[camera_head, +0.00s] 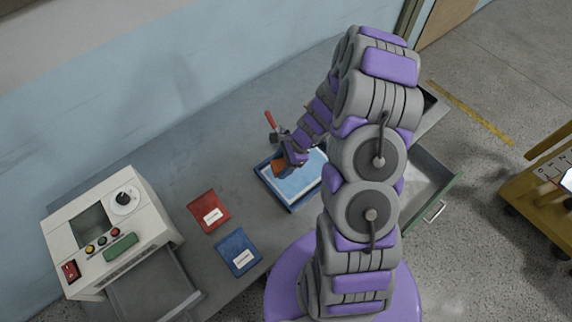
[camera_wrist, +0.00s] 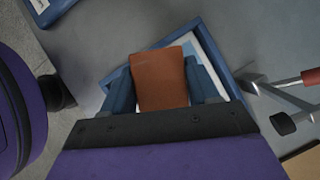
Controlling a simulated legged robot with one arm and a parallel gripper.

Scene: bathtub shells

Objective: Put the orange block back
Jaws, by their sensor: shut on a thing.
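The orange block (camera_wrist: 159,79) sits between the two fingers of my gripper (camera_wrist: 160,88) in the wrist view, and the gripper is shut on it. In the head view the orange block (camera_head: 279,170) shows at the left part of a blue tray (camera_head: 293,206) with a pale inside. My gripper (camera_head: 287,162) is over that tray there, with its fingers partly hidden. The tray (camera_wrist: 216,46) shows behind the block in the wrist view. I cannot tell whether the block touches the tray.
A red-handled tool (camera_head: 271,121) stands just behind the tray. A red packet (camera_head: 208,211) and a blue packet (camera_head: 238,252) lie on the grey table, left of the tray. A white control box (camera_head: 110,232) stands at the far left. An open drawer (camera_head: 435,190) is at the right.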

